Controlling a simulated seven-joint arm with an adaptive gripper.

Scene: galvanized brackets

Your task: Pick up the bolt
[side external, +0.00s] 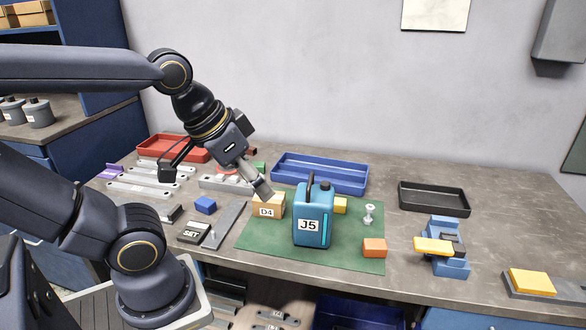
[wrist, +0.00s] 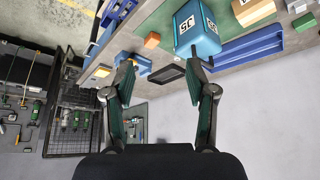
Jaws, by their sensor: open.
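The bolt (side external: 369,214) is pale metal and stands upright on the right part of the green mat (side external: 262,238) in the side external view. I cannot make it out clearly in the wrist view. My gripper (side external: 262,190) is above the left part of the mat, left of the bolt and well apart from it. In the wrist view its two fingers (wrist: 160,70) are spread with nothing held between them. The blue J5 canister (side external: 314,215) stands between my gripper and the bolt in the side external view.
The cardboard D4 box (side external: 268,206) is near my gripper. A blue tray (side external: 320,186) and a black tray (side external: 433,210) lie behind. Stacked blue parts (side external: 445,262) stand right.

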